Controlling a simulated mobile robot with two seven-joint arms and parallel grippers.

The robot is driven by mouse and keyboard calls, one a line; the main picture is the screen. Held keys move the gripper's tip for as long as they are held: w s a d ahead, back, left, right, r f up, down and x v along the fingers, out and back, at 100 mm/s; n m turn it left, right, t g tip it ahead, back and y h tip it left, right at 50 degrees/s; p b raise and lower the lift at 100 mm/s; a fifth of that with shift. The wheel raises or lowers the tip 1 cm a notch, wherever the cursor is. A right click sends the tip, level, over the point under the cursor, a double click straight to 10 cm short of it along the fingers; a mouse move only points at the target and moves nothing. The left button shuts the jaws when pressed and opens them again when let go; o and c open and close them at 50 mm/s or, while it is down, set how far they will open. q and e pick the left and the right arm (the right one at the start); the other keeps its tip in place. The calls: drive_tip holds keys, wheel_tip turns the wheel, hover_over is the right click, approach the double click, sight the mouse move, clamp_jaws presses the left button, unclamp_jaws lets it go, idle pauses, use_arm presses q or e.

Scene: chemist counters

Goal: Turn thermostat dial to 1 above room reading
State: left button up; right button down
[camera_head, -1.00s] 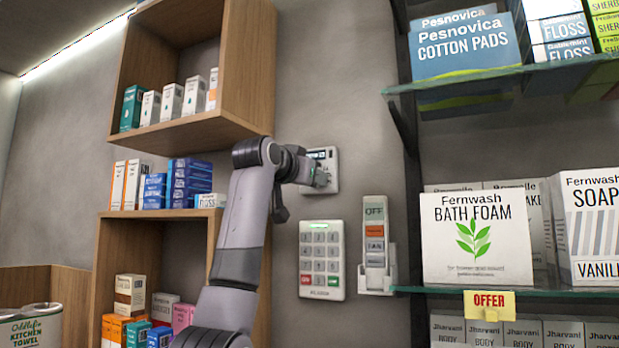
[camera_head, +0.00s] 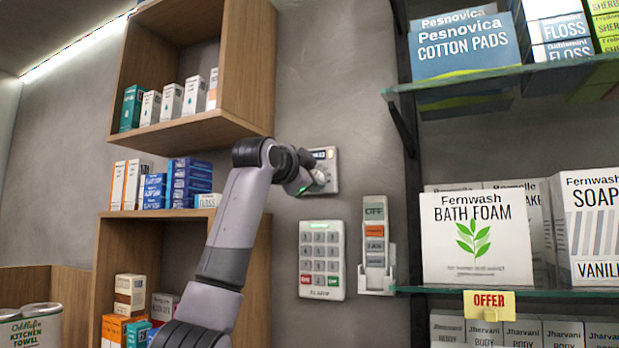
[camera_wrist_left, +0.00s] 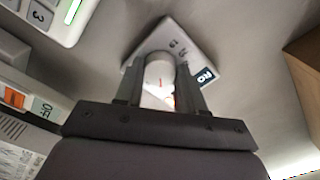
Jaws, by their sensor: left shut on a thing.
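The thermostat (camera_head: 330,160) is a pale wall plate with a small dark display, partly hidden behind my left gripper in the head view. In the left wrist view the thermostat (camera_wrist_left: 195,38) appears tilted, with its dark display (camera_wrist_left: 206,76) at the right; I cannot read the digits surely. Its round white dial (camera_wrist_left: 159,68) has a red mark and sits between my two fingers. My left gripper (camera_head: 317,184) is shut on the dial, and the fingers (camera_wrist_left: 160,82) flank it in the wrist view. My right gripper is not in view.
A keypad (camera_head: 321,260) and a handset in a wall holder (camera_head: 376,245) are mounted below the thermostat. Wooden shelves (camera_head: 262,75) with boxes stand to the left. Glass shelves (camera_head: 480,80) with boxes stand to the right. The wall above the thermostat is bare.

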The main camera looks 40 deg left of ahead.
use_arm(q)
drive_tip(key=shift+f+m, duration=0.1)
drive_tip(key=shift+m, duration=0.3)
drive_tip(key=o, duration=1)
drive_tip(key=shift+o, duration=0.2)
drive_tip(key=b+v, duration=0.3)
drive_tip(key=v, duration=0.4)
